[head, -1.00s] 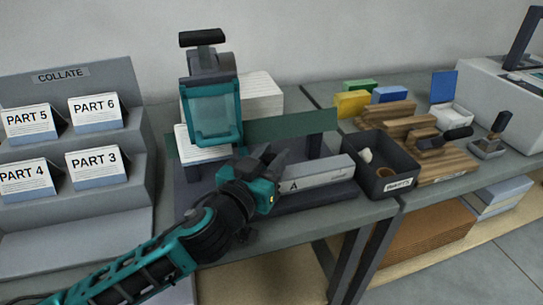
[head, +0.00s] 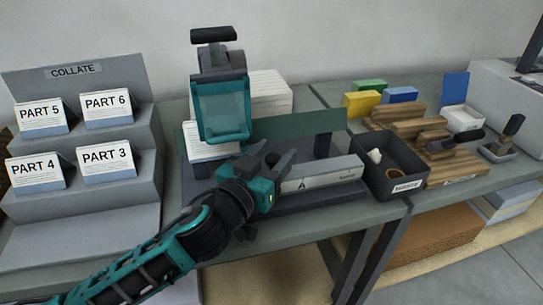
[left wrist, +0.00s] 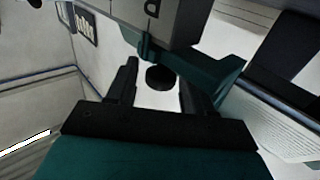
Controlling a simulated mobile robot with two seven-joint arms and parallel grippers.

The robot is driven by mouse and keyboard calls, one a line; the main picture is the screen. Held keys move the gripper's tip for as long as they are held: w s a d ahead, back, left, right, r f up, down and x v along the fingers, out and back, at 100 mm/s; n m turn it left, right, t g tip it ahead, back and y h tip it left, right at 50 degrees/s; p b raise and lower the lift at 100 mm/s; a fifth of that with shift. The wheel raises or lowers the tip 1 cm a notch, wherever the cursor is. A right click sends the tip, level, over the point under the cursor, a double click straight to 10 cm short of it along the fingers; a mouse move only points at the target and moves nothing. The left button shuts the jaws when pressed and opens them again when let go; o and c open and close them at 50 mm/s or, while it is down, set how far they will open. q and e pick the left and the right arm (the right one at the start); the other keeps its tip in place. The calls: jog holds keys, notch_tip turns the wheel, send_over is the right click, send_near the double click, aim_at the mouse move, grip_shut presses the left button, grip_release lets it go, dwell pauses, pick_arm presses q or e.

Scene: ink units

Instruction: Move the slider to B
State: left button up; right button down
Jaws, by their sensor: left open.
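A grey bar (head: 325,175) with the letter A near its left end lies along the front of a dark machine base (head: 300,197). My left gripper (head: 272,156) is open at the left end of this bar, its fingers pointing up and away. In the left wrist view a dark round knob (left wrist: 160,78), perhaps the slider's, shows between the open fingers (left wrist: 158,85), with no clear contact. A grey block with a letter (left wrist: 165,15) and a teal piece (left wrist: 200,72) are just beyond. In the head view no slider can be made out. My right gripper is not in view.
A teal guard (head: 222,112) on a dark upright stands behind my gripper. A green board (head: 315,127) runs behind the bar. A dark bin (head: 394,163) stands close at its right. The stepped collate rack (head: 85,208) is at the left.

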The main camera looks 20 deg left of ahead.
pick_arm(q)
jog(key=shift+s, duration=0.15)
jog(key=shift+s+f, duration=0.1)
jog(key=shift+s, duration=0.15)
jog(key=s+a, duration=0.2)
jog(key=s, duration=1)
jog(key=shift+a, duration=0.25)
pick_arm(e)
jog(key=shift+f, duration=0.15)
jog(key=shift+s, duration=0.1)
